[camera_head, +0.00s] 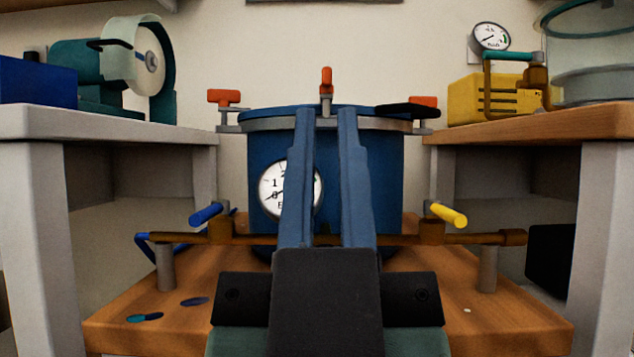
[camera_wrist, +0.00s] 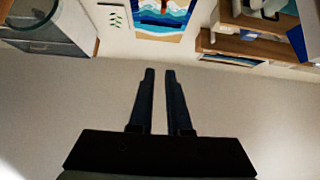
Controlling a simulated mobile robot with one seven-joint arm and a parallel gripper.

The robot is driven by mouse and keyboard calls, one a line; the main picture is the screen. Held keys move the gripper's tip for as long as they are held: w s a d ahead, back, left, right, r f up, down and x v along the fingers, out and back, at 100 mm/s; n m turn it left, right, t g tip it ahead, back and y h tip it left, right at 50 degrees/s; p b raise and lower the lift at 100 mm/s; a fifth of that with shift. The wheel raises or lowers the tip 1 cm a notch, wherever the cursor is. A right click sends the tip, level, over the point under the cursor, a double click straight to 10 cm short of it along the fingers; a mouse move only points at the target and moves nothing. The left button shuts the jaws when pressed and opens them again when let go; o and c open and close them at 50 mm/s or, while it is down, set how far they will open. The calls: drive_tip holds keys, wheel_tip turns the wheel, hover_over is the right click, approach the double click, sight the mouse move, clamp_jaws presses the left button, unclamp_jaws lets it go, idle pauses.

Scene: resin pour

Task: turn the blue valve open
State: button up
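The blue valve has a short blue handle (camera_head: 206,214) on a brass body (camera_head: 221,232), at the left of the brass pipe (camera_head: 330,240) in the head view. The handle juts out from the pipe line towards the camera and to the left. My gripper (camera_head: 325,112) rises in the middle of the head view, in front of the blue pot. Its two fingers are apart with nothing between them. It is to the right of the blue handle and not touching it. In the wrist view my gripper (camera_wrist: 160,72) points at bare wall or floor; the valve is not seen there.
The blue pot (camera_head: 385,170) has orange-knobbed clamps and a dial gauge (camera_head: 273,190), partly hidden by my fingers. A yellow-handled valve (camera_head: 448,214) sits right on the pipe. A wooden board (camera_head: 130,300) lies below. Benches stand left (camera_head: 85,125) and right (camera_head: 560,120).

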drive_tip(key=o, duration=0.4)
drive_tip(key=w+n+g+p, duration=0.1)
drive_tip(key=p, duration=0.2)
drive_tip(key=w+a+n+h+p, duration=0.1)
drive_tip(key=w+n+p, duration=0.1)
drive_tip(key=p, duration=0.1)
drive_tip(key=w+n+g+p, duration=0.1)
drive_tip(key=w+p, duration=0.1)
drive_tip(key=p, duration=0.1)
drive_tip(key=shift+w+a+r+n+g+h, duration=0.2)
drive_tip(key=shift+w+r+n+g+h, duration=0.1)
drive_tip(key=shift+h, duration=0.1)
drive_tip(key=n+g+y+p, duration=0.2)
drive_tip(key=n+g+p, duration=0.5)
drive_tip(key=n+p, duration=2.3)
approach(205, 209)
drive_tip(key=shift+m, duration=0.5)
drive_tip(key=w, duration=0.6)
drive_tip(key=w+f, duration=0.1)
drive_tip(key=w, duration=0.3)
drive_tip(key=shift+w+a, duration=0.1)
drive_tip(key=shift+c, duration=0.4)
clamp_jaws()
